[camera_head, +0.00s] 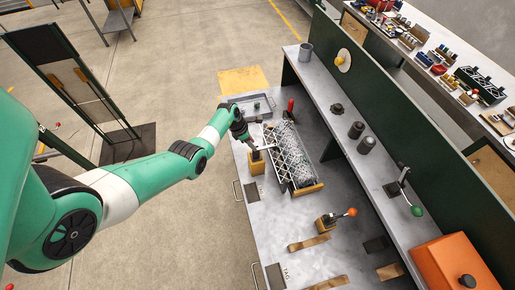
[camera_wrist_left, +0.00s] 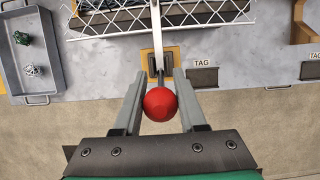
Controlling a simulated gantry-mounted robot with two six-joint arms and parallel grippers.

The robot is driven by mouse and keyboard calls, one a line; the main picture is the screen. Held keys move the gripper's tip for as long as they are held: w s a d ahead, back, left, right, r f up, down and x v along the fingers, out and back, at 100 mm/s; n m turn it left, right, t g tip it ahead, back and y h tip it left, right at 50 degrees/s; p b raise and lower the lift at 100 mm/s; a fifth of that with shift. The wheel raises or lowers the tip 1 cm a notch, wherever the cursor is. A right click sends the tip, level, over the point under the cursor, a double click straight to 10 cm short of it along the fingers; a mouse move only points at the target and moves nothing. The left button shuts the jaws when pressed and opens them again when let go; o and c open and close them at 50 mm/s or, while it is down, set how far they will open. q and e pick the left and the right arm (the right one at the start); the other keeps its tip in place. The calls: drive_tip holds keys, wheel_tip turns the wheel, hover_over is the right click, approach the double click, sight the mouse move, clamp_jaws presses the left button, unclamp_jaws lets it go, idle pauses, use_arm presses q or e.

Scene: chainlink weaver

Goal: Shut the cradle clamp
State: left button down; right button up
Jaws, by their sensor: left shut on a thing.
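The cradle (camera_head: 290,155) is a long wire-mesh trough on the grey bench, and its mesh edge also shows at the top of the left wrist view (camera_wrist_left: 165,17). A clamp on an ochre block (camera_head: 256,167) stands at its left side. The clamp's pale bar (camera_wrist_left: 157,35) reaches toward the mesh in the left wrist view. Its lever ends in a red ball knob (camera_wrist_left: 160,104). My left gripper (camera_head: 254,152) is at this clamp, with its fingers shut on the knob from both sides. In the head view the gripper hides the knob.
A grey tray (camera_head: 252,104) with small parts lies beyond the clamp. A second clamp with an orange knob (camera_head: 350,212) stands at the near end of the cradle. A red upright handle (camera_head: 290,105) is at the far end. A raised shelf (camera_head: 345,110) runs along the right.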

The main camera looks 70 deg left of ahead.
use_arm(q)
drive_tip(key=shift+w, duration=0.1)
idle(0.3)
drive_tip(key=c, duration=0.5)
unclamp_jaws()
